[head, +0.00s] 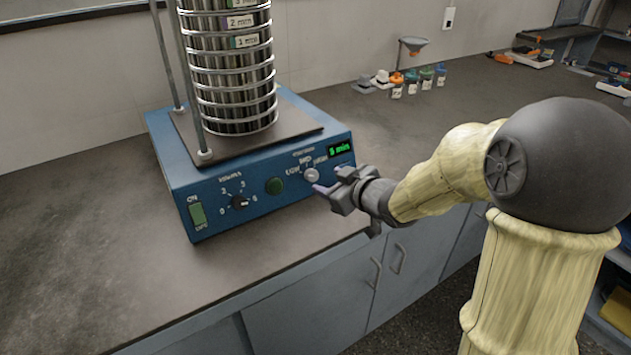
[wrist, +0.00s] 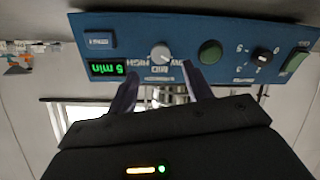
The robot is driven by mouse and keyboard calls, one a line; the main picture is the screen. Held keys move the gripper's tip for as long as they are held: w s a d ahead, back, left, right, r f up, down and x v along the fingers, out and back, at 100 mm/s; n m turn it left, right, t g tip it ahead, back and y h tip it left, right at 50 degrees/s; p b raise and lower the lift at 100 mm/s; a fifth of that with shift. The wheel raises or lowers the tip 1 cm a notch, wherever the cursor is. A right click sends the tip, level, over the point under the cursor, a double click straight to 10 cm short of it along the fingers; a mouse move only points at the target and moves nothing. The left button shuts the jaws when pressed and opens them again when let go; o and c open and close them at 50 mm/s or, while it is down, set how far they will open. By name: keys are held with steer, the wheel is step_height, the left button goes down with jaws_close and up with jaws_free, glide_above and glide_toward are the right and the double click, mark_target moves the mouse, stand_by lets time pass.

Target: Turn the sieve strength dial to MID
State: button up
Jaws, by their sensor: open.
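The sieve strength dial (head: 311,175) is a small light-grey round knob on the front of the blue shaker base (head: 225,208), below the LOW, MID and HIGH labels. In the wrist view the panel appears upside down, with the dial (wrist: 161,54) beside the MID label (wrist: 158,69). The dial's pointer is too small to read. My gripper (head: 333,181) is just in front of the dial, and its jaws are open. In the wrist view the two fingertips of my gripper (wrist: 160,70) lie on either side of the dial. I cannot tell whether they touch it.
A green round button (head: 274,186), a black numbered knob (head: 240,201) and a green switch (head: 197,213) share the panel. A green display (head: 340,149) reads 5 min. A sieve stack (head: 232,85) stands on top. Small bottles (head: 411,83) stand at the back; the bench is otherwise largely clear.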

mark_target(314, 176)
steer(key=b+x, duration=0.1)
steer(key=x, duration=0.6)
steer(key=c, duration=1)
